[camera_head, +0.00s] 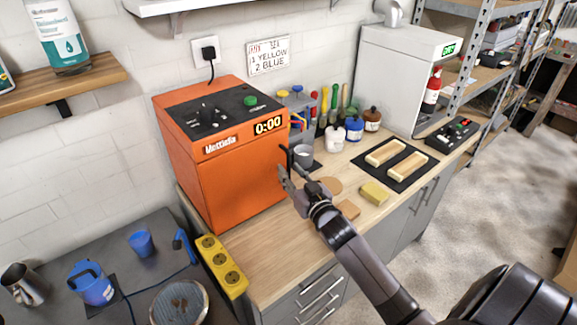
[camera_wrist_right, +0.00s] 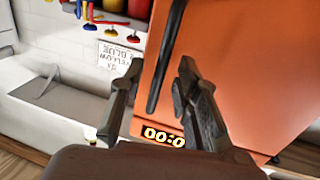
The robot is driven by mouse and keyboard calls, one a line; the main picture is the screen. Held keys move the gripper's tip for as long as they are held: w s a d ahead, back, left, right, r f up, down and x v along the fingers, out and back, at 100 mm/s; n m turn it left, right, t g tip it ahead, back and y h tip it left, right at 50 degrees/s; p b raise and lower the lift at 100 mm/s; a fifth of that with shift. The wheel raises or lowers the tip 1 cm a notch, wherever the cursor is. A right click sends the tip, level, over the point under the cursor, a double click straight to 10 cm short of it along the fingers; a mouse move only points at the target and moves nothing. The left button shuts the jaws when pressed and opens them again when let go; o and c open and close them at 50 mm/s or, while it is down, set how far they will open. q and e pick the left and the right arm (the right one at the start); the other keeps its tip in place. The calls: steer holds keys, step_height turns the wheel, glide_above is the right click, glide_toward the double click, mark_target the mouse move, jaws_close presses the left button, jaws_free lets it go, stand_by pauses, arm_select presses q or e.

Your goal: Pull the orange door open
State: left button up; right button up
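The orange door (camera_head: 240,180) is the front of an orange machine with a black top panel and a "0:00" display (camera_head: 268,125). It looks closed in the head view. A slim black handle (camera_wrist_right: 166,55) runs along the door in the right wrist view. My right gripper (camera_head: 287,170) is at the door's right edge, partly hiding the handle there. My left gripper is in neither view.
A yellow power strip (camera_head: 222,266) lies at the counter's left edge. A grey cup (camera_head: 303,156) stands behind my right gripper. A yellow sponge (camera_head: 374,193) and a black mat (camera_head: 416,177) with blocks lie to the right. The counter before the door is clear.

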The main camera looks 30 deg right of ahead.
steer(key=shift+w+d, duration=0.1)
steer(key=shift+w, duration=0.9)
jaws_close()
